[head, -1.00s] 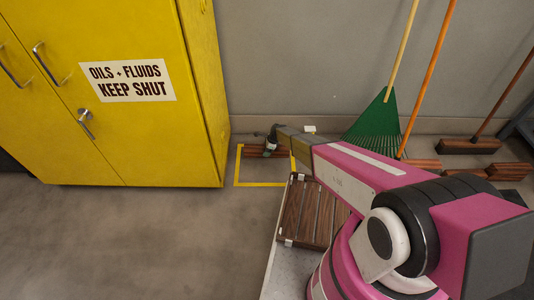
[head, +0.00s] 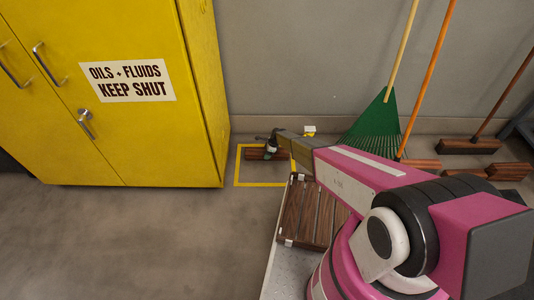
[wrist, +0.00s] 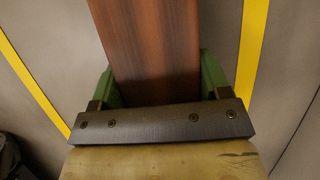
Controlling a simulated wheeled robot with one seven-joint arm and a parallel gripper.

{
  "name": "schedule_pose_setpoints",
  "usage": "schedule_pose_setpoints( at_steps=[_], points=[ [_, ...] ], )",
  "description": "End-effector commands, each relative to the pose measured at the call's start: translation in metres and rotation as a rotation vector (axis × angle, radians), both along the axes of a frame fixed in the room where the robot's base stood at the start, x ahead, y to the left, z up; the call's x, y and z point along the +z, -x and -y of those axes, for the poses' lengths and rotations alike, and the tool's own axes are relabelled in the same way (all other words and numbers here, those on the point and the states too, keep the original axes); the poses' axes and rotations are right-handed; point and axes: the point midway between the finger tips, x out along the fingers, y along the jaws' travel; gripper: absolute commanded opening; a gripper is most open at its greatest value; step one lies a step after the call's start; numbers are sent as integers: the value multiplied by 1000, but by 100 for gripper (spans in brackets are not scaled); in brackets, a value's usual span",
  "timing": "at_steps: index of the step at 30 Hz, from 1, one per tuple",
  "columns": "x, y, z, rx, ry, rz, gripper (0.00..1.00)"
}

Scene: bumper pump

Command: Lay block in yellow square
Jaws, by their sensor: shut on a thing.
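The block (wrist: 155,45) is a reddish-brown wooden piece. In the wrist view it lies between the green fingers of my gripper (wrist: 158,88), which is shut on it. In the head view the block (head: 256,155) shows at my gripper (head: 272,147), over or in the far part of the yellow square (head: 250,184). Yellow lines (wrist: 252,45) run on both sides of the block in the wrist view, with grey floor between. I cannot tell whether the block touches the floor. My arm hides the square's right side.
A yellow cabinet (head: 150,130) stands close to the left of the square. A slatted wooden panel (head: 305,215) is in front right. A green rake (head: 378,125) and brooms (head: 470,146) lean on the wall behind. Floor in front of the cabinet is clear.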

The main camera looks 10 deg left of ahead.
Motion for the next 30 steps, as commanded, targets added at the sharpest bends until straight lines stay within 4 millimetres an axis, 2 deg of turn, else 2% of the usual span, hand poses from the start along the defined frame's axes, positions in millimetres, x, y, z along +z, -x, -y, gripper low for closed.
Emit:
schedule_pose_setpoints(
  at_steps=[1, 3, 12, 17, 23, 30],
  points=[
    [-1, 0, 0, 0, 0, 0, 73],
    [-1, 0, 0, 0, 0, 0, 96],
    [0, 0, 0, 0, 0, 0, 96],
    [7, 0, 2, 0, 0, 0, 96],
    [31, -2, 11, -1, 0, 2, 96],
    [75, -5, 29, -1, -1, 2, 96]
  ],
)
